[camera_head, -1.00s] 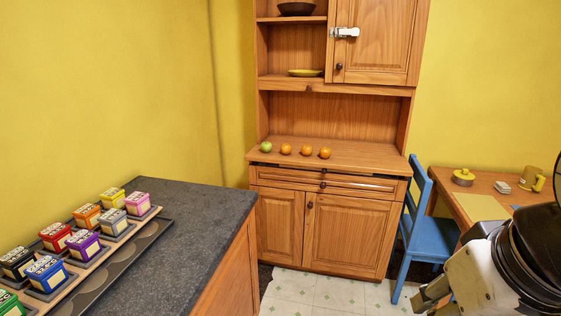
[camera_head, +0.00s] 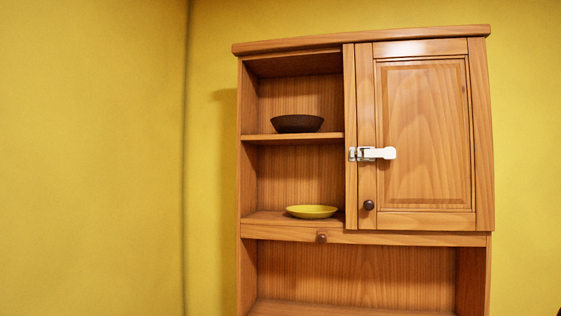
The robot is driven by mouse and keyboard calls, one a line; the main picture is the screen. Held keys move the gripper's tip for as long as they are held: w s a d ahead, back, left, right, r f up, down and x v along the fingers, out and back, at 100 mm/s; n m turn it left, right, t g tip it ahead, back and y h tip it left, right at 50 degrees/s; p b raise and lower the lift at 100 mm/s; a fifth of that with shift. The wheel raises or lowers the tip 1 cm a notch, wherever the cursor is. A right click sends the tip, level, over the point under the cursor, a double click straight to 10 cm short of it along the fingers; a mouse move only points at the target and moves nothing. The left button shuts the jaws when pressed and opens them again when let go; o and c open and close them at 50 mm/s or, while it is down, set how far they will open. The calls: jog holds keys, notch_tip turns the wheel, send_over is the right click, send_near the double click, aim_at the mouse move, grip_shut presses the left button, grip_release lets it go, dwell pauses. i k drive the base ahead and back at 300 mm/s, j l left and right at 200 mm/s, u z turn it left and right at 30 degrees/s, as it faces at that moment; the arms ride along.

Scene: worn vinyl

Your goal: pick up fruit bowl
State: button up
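A dark brown bowl (camera_head: 297,124) stands upright on the upper open shelf of the wooden hutch, left of the cupboard door. A shallow yellow dish (camera_head: 311,212) sits on the open shelf below it. I cannot tell for certain which of the two is the fruit bowl. Both look empty from this low angle, though the inside of the dark bowl is hidden. My gripper is not in this view.
The hutch (camera_head: 240,180) stands near the wall corner. Its cupboard door (camera_head: 424,140) is closed, with a white latch (camera_head: 373,153) and a dark knob (camera_head: 369,205). The shelf fronts on the left are open. The counter and floor are out of view.

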aim_at(290, 124)
jog(key=i+u, duration=0.1)
jog(key=i, duration=0.45)
jog(key=i+l+u, duration=0.1)
jog(key=i, duration=0.45)
jog(key=i+l+u, duration=0.1)
jog(key=i, duration=0.5)
